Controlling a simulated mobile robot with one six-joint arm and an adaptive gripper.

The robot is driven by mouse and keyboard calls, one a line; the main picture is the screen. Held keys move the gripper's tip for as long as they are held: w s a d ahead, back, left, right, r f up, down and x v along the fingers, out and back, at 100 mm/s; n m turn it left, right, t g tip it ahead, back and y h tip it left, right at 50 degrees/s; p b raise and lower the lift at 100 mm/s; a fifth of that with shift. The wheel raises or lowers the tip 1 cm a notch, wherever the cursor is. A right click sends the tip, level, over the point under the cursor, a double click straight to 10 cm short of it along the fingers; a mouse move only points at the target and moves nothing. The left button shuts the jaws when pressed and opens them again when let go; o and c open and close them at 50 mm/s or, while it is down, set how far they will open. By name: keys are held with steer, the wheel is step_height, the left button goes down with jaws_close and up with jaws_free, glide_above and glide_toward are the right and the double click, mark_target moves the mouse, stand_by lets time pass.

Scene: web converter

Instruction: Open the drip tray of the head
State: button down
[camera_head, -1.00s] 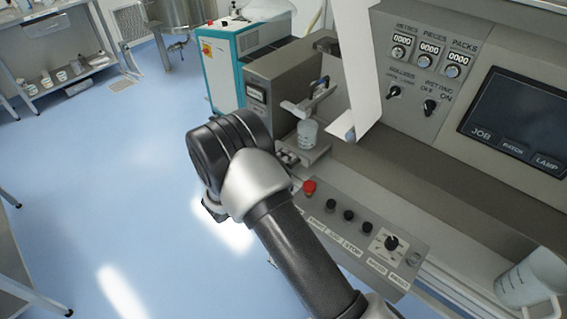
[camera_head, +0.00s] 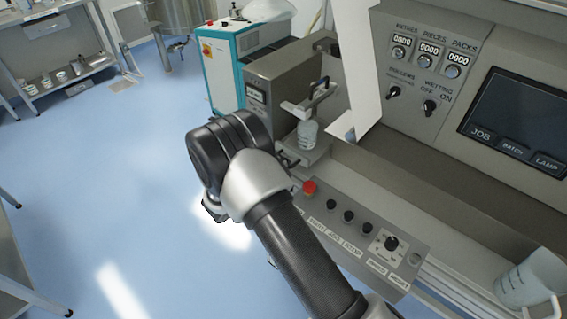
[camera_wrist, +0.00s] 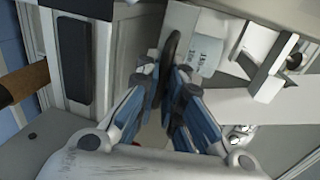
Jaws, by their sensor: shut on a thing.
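The drip tray (camera_head: 318,151) is a light grey plate low on the head of the machine, with a small translucent beaker (camera_head: 308,136) standing on it. The beaker also shows in the wrist view (camera_wrist: 206,54). A dark, rounded handle (camera_wrist: 173,50) stands at the tray's front. My gripper (camera_wrist: 165,78) has its blue and grey fingers on both sides of this handle and is shut on it. In the head view my arm's wrist covers the gripper. How far the tray is pulled out is hard to tell.
A control panel with a red button (camera_head: 309,187) and black knobs lies right of my arm. A white web strip (camera_head: 357,70) hangs beside the head. A clear jug (camera_head: 528,279) stands at lower right. The blue floor (camera_head: 90,190) to the left is free.

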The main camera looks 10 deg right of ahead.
steer(key=f+p+v, duration=0.2)
steer(key=p+v, duration=0.1)
steer(key=v, duration=1.1)
steer(key=shift+a+f, duration=0.25)
steer(key=shift+f, duration=0.05)
steer(key=shift+s, duration=0.15)
steer(key=c, duration=1.7)
jaws_free()
steer(key=v, duration=1.2)
steer(key=shift+d, duration=0.1)
